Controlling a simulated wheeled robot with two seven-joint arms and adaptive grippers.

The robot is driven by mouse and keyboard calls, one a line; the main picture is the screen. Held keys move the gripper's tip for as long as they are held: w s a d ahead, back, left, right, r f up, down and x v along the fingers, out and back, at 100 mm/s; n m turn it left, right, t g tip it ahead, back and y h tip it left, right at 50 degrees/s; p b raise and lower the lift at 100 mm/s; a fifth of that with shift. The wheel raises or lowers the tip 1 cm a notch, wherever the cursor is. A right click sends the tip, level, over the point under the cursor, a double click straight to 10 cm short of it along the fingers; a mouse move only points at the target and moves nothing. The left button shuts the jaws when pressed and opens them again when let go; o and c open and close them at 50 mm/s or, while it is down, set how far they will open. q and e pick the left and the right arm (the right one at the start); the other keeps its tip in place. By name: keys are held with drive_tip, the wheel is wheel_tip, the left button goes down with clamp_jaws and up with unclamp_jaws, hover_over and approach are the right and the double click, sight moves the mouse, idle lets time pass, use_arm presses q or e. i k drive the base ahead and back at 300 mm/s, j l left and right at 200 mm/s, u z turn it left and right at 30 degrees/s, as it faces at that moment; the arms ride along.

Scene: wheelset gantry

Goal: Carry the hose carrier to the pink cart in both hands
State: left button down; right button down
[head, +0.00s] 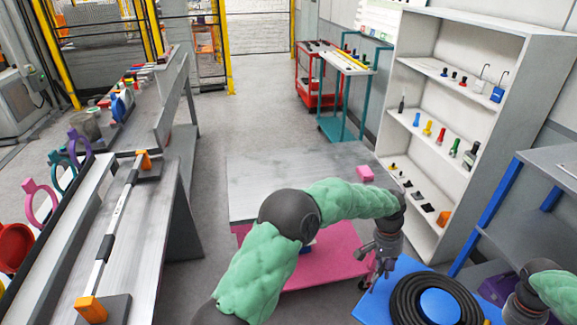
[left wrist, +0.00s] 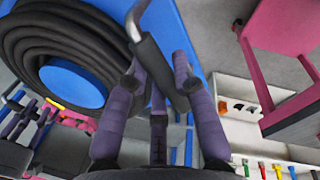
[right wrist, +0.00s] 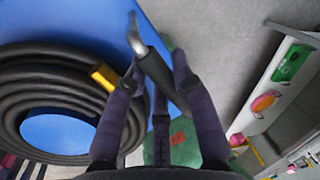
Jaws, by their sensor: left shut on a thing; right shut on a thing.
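The hose carrier is a blue tray (head: 405,268) with a coiled black hose (head: 402,296) around a blue hub (head: 440,306). It is in front of me at the lower right, and the coil fills much of both wrist views. My left gripper (head: 376,262) is shut on the carrier's dark-sleeved handle (left wrist: 155,65). My right gripper (right wrist: 155,85) is shut on the other handle (right wrist: 155,68); in the head view its fingers are not clear. The pink cart (head: 325,262) stands just beyond and left of the carrier, with a grey top (head: 265,180); my left arm covers part of it.
A small pink block (head: 365,173) sits on the cart's top near its right edge. A white shelf unit (head: 455,120) stands at the right, and a blue-legged bench (head: 487,217) is nearer. A long workbench (head: 125,230) lines the left. Open floor (head: 240,110) lies behind the cart.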

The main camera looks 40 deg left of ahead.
sight(276, 179)
drive_tip(key=i+u, duration=0.55)
drive_tip(key=u, duration=0.15)
drive_tip(key=i+u, duration=0.35)
drive_tip(key=i+j+u, duration=0.1)
drive_tip(key=i+u, duration=0.25)
drive_tip(key=u, duration=0.15)
drive_tip(key=i+u, duration=0.35)
drive_tip(key=u, duration=0.15)
drive_tip(key=i+z, duration=0.25)
drive_tip(key=i+j, duration=0.05)
drive_tip(key=i, duration=0.05)
